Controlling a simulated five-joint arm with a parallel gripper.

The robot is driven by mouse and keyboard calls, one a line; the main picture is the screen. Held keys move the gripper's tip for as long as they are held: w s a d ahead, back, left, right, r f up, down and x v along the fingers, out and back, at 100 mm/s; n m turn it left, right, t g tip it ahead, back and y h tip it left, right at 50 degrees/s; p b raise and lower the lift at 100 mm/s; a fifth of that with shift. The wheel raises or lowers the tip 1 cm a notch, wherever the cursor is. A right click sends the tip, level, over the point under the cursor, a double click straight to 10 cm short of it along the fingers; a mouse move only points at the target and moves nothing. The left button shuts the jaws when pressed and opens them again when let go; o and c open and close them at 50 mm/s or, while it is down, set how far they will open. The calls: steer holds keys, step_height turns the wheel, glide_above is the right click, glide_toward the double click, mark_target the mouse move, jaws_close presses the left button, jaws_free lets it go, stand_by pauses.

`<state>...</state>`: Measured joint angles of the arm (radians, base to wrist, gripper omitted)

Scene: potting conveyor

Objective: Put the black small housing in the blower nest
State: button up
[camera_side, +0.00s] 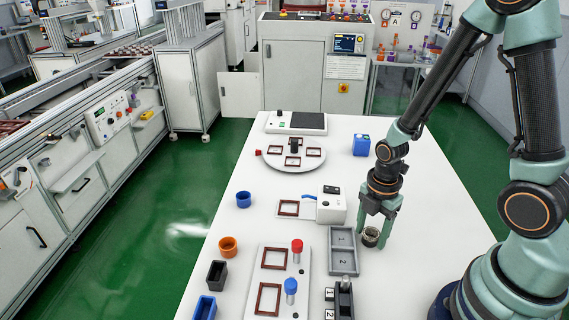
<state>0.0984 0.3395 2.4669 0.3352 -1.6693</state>
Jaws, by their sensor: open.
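A small round black housing (371,239) stands upright on the white table, its open top showing a lighter inside. My gripper (374,231) points straight down over it, open, with its fingers on either side of the housing. Whether the fingers touch it I cannot tell. The blower (331,207) is a white box with a blue nozzle, left of my gripper. Its nest (281,212) is a brown square frame on a white plate, left of the nozzle, and looks empty.
A grey two-compartment tray (343,268) lies just left of my gripper. A blue cup (243,200), orange cup (228,246), black box (216,274) and blue box (205,307) line the left edge. A press plate with red and blue knobs (297,246) stands in front; a round turntable (292,172) is behind.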

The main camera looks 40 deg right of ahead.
jaws_close()
